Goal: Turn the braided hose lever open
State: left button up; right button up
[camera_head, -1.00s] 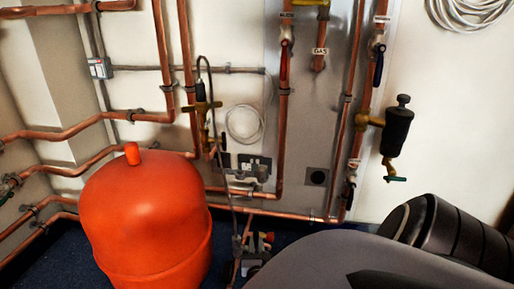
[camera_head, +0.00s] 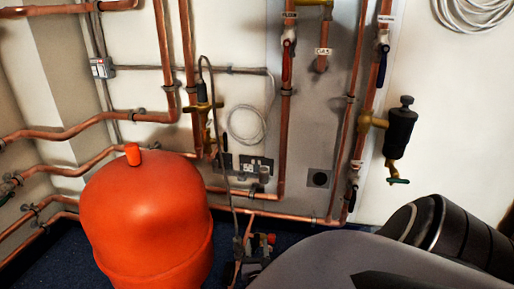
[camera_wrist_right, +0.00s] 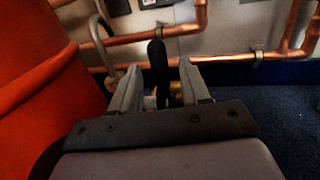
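A thin grey hose (camera_head: 224,150) loops from a brass fitting on the wall down to a small valve assembly with red parts (camera_head: 262,246) near the floor. In the right wrist view, a dark upright lever-like piece (camera_wrist_right: 157,68) stands in the gap between the fingers of my right gripper (camera_wrist_right: 158,82). The fingers are apart; I cannot tell whether either touches the piece. A grey curved hose (camera_wrist_right: 98,32) passes behind the left finger. In the head view, my right arm covers the lower right, and its fingers are not clearly distinguishable. My left gripper is not in view.
A large red tank (camera_head: 150,220) stands left of the valve assembly and close beside my right gripper. Copper pipes (camera_head: 280,213) run low along the wall behind. A black cylindrical fitting (camera_head: 398,130) hangs at the right. Blue carpet (camera_wrist_right: 270,105) is free at the right.

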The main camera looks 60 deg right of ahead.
jog(key=shift+s+a, duration=0.15)
jog(key=shift+a, duration=0.1)
pick_arm(q)
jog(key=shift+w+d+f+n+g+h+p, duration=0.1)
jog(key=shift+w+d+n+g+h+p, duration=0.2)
jog(key=shift+p, duration=0.35)
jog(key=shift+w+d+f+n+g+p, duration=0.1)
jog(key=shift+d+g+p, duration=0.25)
jog(key=shift+p, duration=0.25)
pick_arm(e)
jog(key=v, duration=0.6)
jog(key=shift+s+a, duration=0.2)
jog(key=shift+a, duration=0.05)
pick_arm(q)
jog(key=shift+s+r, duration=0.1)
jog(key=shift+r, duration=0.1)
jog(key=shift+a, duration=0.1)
pick_arm(e)
jog(key=shift+s+a, duration=0.1)
